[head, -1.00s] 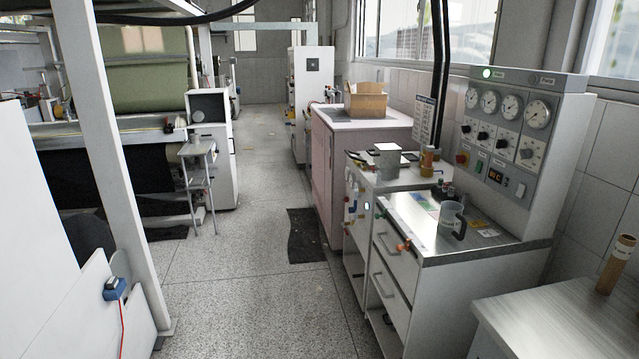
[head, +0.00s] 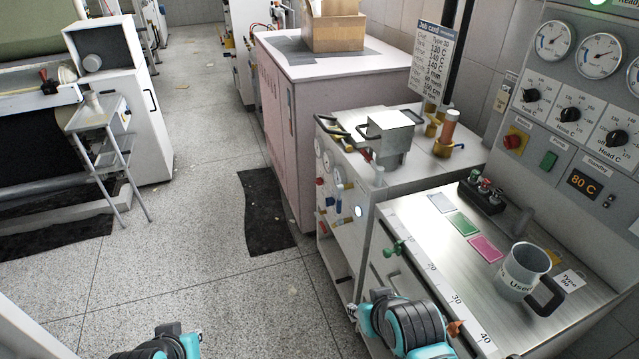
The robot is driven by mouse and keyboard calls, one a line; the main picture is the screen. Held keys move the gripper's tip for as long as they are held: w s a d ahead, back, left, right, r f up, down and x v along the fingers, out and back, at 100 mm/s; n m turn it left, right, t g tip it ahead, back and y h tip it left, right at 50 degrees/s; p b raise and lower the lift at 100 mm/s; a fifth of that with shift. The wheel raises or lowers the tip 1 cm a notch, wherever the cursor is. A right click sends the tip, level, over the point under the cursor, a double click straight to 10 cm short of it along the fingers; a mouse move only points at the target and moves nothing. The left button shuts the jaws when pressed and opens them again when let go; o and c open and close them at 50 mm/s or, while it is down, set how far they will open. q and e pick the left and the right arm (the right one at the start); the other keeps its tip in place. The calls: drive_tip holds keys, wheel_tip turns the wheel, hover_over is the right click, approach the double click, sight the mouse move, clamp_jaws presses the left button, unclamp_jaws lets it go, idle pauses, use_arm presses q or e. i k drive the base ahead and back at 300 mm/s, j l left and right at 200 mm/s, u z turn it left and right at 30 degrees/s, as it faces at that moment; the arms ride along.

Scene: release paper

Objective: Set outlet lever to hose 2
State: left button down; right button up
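I cannot pick out the outlet lever or a hose 2 label with certainty. A white cart (head: 425,150) at centre right has gauges, a red knob (head: 319,181), blue fittings (head: 332,202) and small valve parts on its front. A green handle (head: 394,247) and an orange handle (head: 455,327) stick out from the front of the metal bench. Teal and black parts of my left arm (head: 160,346) show at the bottom left, and of my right arm (head: 408,322) at the bottom, in front of the bench. Neither arm visibly holds anything; finger opening cannot be made out.
The metal bench (head: 440,255) carries a "Used" mug (head: 522,268), coloured cards and a small black holder (head: 482,194). A control panel (head: 570,110) stands behind it. A pink cabinet (head: 290,130) with a cardboard box (head: 336,32) stands beyond. The floor (head: 200,250) at left is open, with a dark mat (head: 262,212).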

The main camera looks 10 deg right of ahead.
sight(336, 224)
drive_tip(key=i, duration=1.45)
drive_tip(key=z, duration=0.5)
